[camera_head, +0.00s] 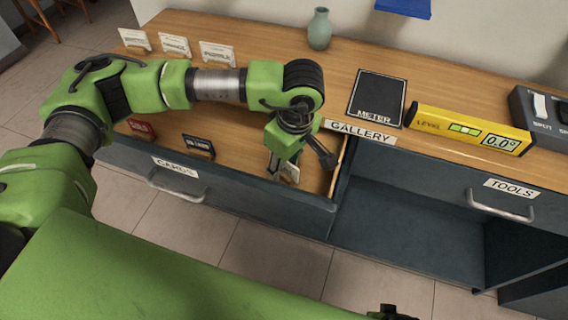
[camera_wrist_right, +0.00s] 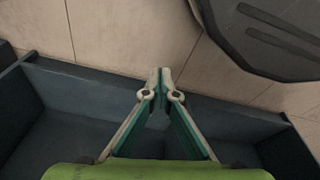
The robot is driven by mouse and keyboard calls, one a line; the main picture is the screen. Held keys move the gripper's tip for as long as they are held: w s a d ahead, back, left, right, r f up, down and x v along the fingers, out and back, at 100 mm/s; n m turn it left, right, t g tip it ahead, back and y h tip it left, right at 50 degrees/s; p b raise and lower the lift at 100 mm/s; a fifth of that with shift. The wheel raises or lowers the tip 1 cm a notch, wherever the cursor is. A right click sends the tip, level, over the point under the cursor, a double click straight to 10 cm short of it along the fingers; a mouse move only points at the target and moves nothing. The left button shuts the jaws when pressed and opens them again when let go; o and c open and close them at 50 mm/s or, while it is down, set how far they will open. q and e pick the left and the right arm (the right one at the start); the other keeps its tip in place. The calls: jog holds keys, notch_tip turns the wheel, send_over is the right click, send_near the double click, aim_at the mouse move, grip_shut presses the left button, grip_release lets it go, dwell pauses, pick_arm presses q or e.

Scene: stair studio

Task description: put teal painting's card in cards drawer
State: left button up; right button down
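The cards drawer (camera_head: 230,181), labelled CARDS, is pulled open at the front of the wooden counter. A red card (camera_head: 140,128) and a dark blue card (camera_head: 198,146) stand in it. My left gripper (camera_head: 286,172) points down into the right part of this drawer. Pale and dark parts show at its fingertips, but I cannot tell whether these are only fingers or also a card. No teal painting and no card clearly belonging to it can be made out. My right gripper (camera_wrist_right: 160,76) has its fingertips together with nothing between them, in the right wrist view.
Several white cards (camera_head: 217,53) stand at the counter's back left, near a grey-green vase (camera_head: 319,29). A black METER panel (camera_head: 377,97), a GALLERY label (camera_head: 360,132) and a yellow level (camera_head: 470,128) lie to the right. An open dark compartment (camera_head: 405,215) is beside the drawer; the TOOLS drawer (camera_head: 500,195) is shut.

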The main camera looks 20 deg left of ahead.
aim_at(290, 163)
pick_arm(q)
jog(key=shift+r, duration=0.1)
pick_arm(e)
jog(key=shift+s+f, duration=0.1)
